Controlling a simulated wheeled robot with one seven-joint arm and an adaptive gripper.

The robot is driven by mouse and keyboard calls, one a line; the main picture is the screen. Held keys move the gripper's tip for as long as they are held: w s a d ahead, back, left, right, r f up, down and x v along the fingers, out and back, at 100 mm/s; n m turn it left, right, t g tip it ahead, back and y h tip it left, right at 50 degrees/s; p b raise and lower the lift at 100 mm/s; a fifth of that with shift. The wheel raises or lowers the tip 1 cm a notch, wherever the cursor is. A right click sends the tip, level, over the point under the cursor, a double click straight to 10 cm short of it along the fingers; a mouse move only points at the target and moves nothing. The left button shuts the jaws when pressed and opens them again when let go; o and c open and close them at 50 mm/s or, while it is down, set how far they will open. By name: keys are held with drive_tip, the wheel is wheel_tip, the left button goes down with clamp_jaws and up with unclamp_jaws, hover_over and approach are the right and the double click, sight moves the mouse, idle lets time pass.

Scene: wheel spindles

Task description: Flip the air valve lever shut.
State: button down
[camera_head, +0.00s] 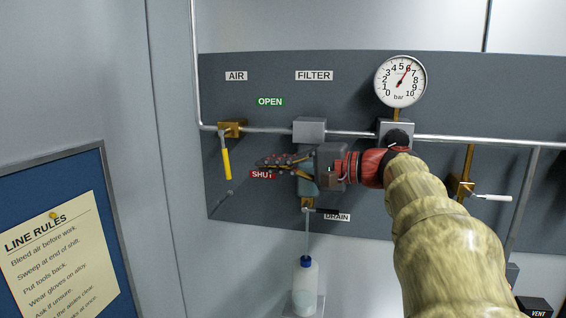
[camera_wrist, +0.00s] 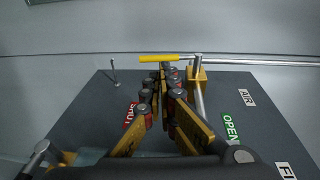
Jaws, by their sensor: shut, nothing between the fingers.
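The air valve (camera_head: 232,128) is a brass body on the pipe under the AIR label (camera_head: 236,76). Its yellow lever (camera_head: 226,163) hangs almost straight down. In the wrist view the lever (camera_wrist: 158,58) lies crosswise just beyond the fingertips, beside the brass valve (camera_wrist: 198,74). My gripper (camera_head: 259,163) is shut and empty, to the right of the lever with a visible gap in the head view. It covers part of the red SHUT label (camera_head: 261,175). The green OPEN label (camera_head: 270,101) is above it. My fingertips (camera_wrist: 167,73) converge in the wrist view.
The filter block (camera_head: 309,130) sits on the pipe right of the valve. A pressure gauge (camera_head: 400,82) reads about 6 bar. A bottle (camera_head: 305,285) stands below the drain. A white-handled valve (camera_head: 491,197) is at right. A notice board (camera_head: 60,235) is at left.

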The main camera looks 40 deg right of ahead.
drive_tip(key=p+x, duration=0.1)
drive_tip(key=x, duration=0.7)
drive_tip(key=shift+w, duration=0.1)
drive_tip(key=shift+w+a+f+b, duration=0.25)
drive_tip(key=shift+w+a+b, duration=0.15)
drive_tip(key=shift+w+b, duration=0.2)
